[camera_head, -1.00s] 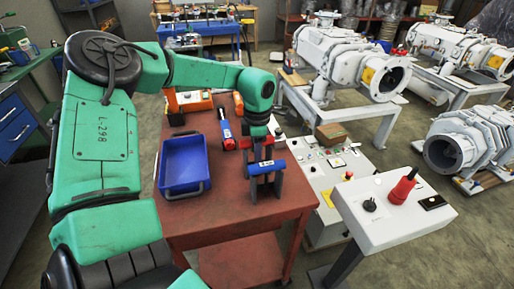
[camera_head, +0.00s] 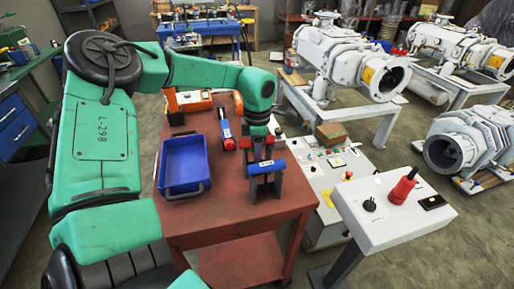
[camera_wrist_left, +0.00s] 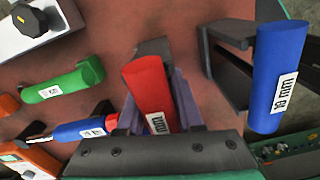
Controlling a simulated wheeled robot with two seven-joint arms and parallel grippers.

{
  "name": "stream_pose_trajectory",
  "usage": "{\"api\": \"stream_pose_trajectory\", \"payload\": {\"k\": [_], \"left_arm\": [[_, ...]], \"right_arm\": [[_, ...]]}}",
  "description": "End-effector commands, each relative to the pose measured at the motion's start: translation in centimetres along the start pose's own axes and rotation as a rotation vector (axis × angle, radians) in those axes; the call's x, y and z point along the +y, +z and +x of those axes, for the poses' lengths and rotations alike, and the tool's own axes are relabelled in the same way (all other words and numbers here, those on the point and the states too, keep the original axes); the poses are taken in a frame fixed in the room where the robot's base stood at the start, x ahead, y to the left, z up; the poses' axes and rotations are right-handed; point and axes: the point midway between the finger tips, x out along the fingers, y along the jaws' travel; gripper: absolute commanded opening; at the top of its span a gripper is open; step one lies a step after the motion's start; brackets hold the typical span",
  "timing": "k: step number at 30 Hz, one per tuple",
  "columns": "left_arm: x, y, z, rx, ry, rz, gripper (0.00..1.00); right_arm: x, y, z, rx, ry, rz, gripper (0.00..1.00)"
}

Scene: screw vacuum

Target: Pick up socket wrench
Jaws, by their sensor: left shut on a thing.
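A tool with a red handle and a white label (camera_wrist_left: 155,95), which looks like a socket wrench, sits between the two grey fingers of my left gripper (camera_wrist_left: 160,112) in the left wrist view. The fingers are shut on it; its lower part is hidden. In the head view my left gripper (camera_head: 264,180) is low over the front right part of the red table. My right gripper is out of view.
A blue tray (camera_head: 183,190) stands on the red table (camera_head: 222,215), left of the gripper. A green handle (camera_wrist_left: 65,82) and a blue tool (camera_wrist_left: 85,129) lie nearby. A white control console (camera_head: 385,215) stands close on the right.

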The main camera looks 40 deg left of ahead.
Motion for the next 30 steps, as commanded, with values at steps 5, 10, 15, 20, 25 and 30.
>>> {"api": "stream_pose_trajectory", "payload": {"k": [5,10,15,20,25,30], "left_arm": [[0.0,0.0,0.0,-0.001,0.0,0.0,0.0],[0.0,0.0,-0.1,-0.001,0.001,0.0,0.0],[0.0,0.0,-0.2,-0.001,0.001,0.0,0.0],[0.1,0.1,-1.4,-0.003,0.003,0.0,0.0],[0.1,0.1,-5.3,-0.005,0.007,-0.001,0.0],[0.1,0.1,-11.0,-0.003,0.008,-0.002,0.0]], "right_arm": [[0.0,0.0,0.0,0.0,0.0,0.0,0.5],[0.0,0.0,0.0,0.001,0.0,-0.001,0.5],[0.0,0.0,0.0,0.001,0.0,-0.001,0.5],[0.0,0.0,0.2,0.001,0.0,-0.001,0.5],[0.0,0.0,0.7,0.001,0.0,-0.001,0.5],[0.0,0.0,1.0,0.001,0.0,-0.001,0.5]]}}
